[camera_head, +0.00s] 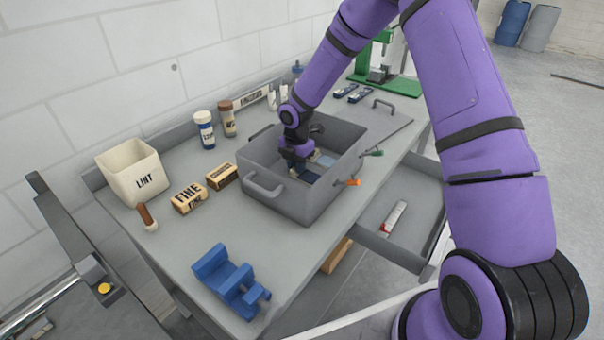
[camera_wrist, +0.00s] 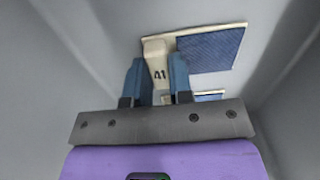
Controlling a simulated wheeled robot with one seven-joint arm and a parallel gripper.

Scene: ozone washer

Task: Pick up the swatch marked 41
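The swatch marked 41 (camera_wrist: 211,49) shows in the wrist view as a cream-edged card with dark blue cloth and a cream tab carrying the black number 41. My gripper (camera_wrist: 158,78) has its two blue fingers on either side of that tab, and the tab fills the gap between them. In the head view my gripper (camera_head: 298,160) reaches down inside the grey tub (camera_head: 283,204). The arm and wrist hide part of the tub's inside there.
Another swatch (camera_wrist: 209,97) shows partly behind my gripper in the wrist view. The tub walls stand close around the gripper. A lint bin (camera_head: 132,172), wooden blocks (camera_head: 188,199), jars (camera_head: 204,130) and a blue fixture (camera_head: 230,281) stand on the bench. A drawer (camera_head: 412,190) is open at right.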

